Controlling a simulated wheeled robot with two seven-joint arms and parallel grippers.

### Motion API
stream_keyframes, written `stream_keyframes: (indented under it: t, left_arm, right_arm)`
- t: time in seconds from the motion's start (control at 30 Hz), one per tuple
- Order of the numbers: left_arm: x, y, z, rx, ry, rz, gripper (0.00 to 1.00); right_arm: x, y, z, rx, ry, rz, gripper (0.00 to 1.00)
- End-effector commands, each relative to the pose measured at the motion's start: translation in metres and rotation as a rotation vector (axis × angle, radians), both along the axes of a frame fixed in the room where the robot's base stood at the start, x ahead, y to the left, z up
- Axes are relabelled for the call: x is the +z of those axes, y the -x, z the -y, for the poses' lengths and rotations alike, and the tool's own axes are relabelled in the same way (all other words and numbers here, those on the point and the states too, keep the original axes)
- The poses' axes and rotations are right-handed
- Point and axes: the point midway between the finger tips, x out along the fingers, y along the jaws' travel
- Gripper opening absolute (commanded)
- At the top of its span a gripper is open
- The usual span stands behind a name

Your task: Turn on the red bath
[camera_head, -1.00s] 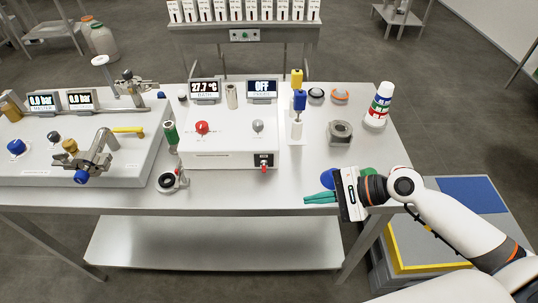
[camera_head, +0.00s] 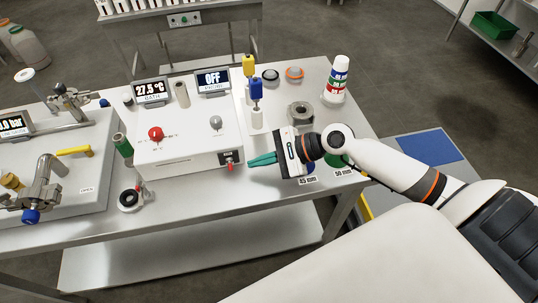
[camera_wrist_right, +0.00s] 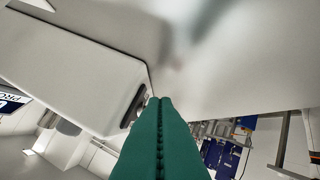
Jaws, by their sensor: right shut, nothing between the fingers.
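The bath is a white box (camera_head: 185,150) on the steel table, with a red knob (camera_head: 155,134) and a grey knob (camera_head: 216,122) on top. A small dark panel with a red switch (camera_head: 229,166) is at the right end of its front face. The displays behind it read 27.5 °C (camera_head: 150,90) and OFF (camera_head: 212,79). My right gripper (camera_head: 250,163) is shut and empty, its green fingers pointing left at the switch panel, with a small gap. In the right wrist view, the shut fingers (camera_wrist_right: 160,102) are beside the panel's dark edge (camera_wrist_right: 134,106). My left gripper is out of view.
Blue and yellow-topped holders (camera_head: 256,100) stand right of the box. A grey metal ring (camera_head: 300,112) and a striped bottle (camera_head: 336,80) are farther right. A small round device (camera_head: 130,200) is left of the box's front. The table front is clear.

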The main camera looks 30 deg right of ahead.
Motion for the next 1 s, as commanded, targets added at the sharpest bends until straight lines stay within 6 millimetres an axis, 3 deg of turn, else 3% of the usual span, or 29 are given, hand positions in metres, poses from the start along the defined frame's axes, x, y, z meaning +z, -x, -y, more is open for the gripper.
stream_keyframes:
  t: [0.1,0.33,0.77,1.0]
  left_arm:
    - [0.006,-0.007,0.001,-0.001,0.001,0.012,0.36]
    - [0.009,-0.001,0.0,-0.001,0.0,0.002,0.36]
    - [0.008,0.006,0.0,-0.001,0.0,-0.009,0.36]
    - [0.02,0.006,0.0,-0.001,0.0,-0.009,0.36]
  right_arm:
    - [-0.008,-0.01,-0.017,-0.001,-0.003,0.001,0.0]
    - [-0.021,-0.021,-0.036,0.0,-0.001,0.001,0.0]
    - [-0.023,-0.022,-0.038,0.0,0.002,0.0,0.0]
    - [-0.019,-0.022,-0.039,0.0,-0.01,-0.038,0.0]
